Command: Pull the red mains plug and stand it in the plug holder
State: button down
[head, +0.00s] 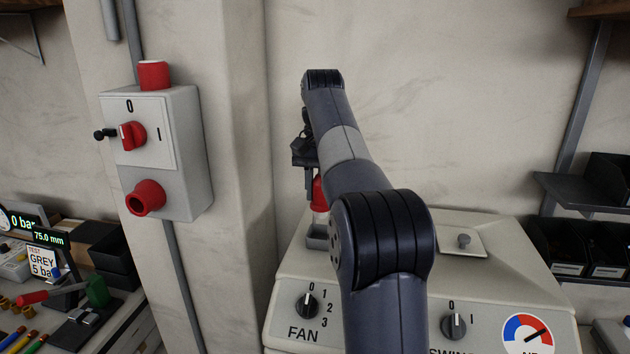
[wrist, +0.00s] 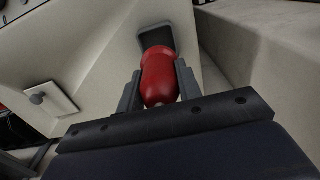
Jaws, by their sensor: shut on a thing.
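The red mains plug (head: 319,194) is upright in my gripper (head: 313,188), above the top of the cream cabinet. In the wrist view my gripper (wrist: 158,70) has one grey finger on each side of the red plug (wrist: 158,78). The grey plug holder (head: 317,238) is directly below the plug on the cabinet's back left. In the wrist view its dark opening (wrist: 155,35) shows just beyond the plug's end. I cannot tell whether the plug's end is inside it. The red wall socket (head: 145,198) on the switch box is empty, with its round hole showing.
The switch box (head: 190,140) with a red rotary knob (head: 132,136) hangs on the wall pillar at left. The cream cabinet (head: 490,255) carries FAN and other dials. A small plate with a knob (head: 463,241) sits on its top. Shelves with dark bins stand at right.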

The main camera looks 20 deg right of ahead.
aim_at(321, 212)
jog(key=shift+s+f, duration=0.15)
jog(key=shift+f, duration=2.95)
jog(key=shift+f, duration=0.15)
jog(key=c, duration=0.9)
grip_release()
jog(key=shift+r, duration=3.75)
notch_tip(321, 212, down, 8)
jog(key=shift+r, duration=0.75)
